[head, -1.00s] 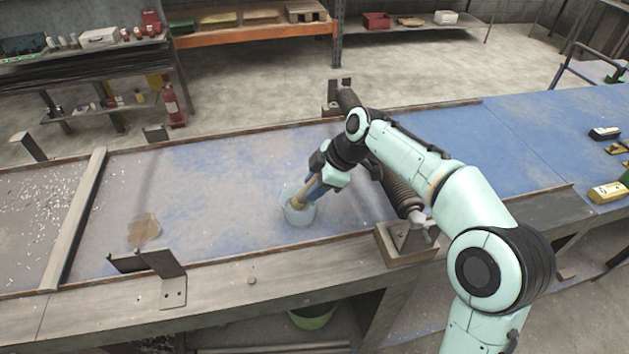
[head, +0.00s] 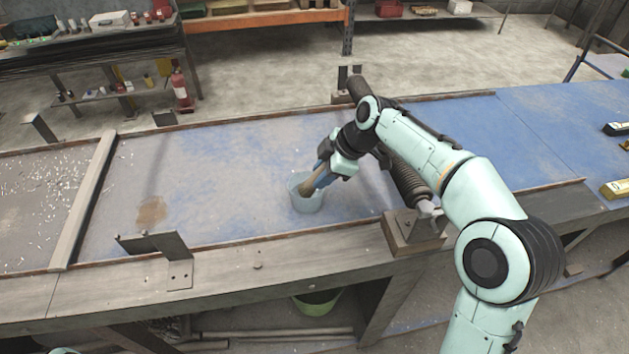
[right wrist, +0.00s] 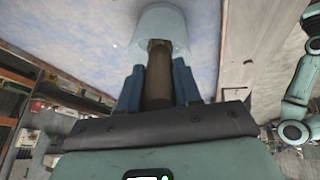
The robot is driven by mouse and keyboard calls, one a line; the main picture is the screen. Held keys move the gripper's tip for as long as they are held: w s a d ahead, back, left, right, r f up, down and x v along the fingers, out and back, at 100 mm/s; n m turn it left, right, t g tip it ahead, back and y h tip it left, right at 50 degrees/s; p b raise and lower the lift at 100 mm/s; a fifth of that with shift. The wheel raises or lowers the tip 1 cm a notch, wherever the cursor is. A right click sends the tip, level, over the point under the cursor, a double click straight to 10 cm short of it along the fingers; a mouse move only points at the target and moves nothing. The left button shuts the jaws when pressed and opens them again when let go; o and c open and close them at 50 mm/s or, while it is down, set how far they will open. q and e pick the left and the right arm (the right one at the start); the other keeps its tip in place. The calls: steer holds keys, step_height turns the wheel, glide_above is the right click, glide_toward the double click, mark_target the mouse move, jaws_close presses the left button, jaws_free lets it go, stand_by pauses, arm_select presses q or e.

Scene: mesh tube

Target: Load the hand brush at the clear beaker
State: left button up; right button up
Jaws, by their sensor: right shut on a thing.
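The clear beaker (head: 308,204) stands upright on the blue worktable. It is pale and see-through, and also shows in the right wrist view (right wrist: 163,25). The hand brush (head: 308,187), with a brown handle, is tilted with its lower end inside the beaker's mouth. My right gripper (head: 321,178) is shut on the brush just above and to the right of the beaker. In the right wrist view its blue fingers flank the brown handle (right wrist: 159,75). The brush's lower end is hard to make out through the beaker wall. My left gripper is not in view.
The worktable (head: 230,185) has a raised rim and a wooden crossbar (head: 84,200) at the left. A metal bracket (head: 160,248) stands at the front edge. A spring roller with a block (head: 412,232) lies under my right arm. The surface left of the beaker is free.

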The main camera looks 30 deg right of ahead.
steer(key=shift+r+p, duration=1.5)
steer(key=shift+r, duration=1.15)
steer(key=shift+r+p, duration=0.8)
steer(key=shift+r, duration=0.6)
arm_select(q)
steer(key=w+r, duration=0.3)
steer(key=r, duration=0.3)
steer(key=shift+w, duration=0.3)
arm_select(e)
steer(key=shift+f, duration=0.1)
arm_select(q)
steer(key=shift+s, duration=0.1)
arm_select(e)
steer(key=shift+w+r+p, duration=0.1)
steer(key=shift+r+p, duration=1)
steer(key=shift+r, duration=1.05)
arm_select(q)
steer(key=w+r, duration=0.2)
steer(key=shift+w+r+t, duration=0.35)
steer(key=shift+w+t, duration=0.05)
arm_select(e)
steer(key=shift+f, duration=0.15)
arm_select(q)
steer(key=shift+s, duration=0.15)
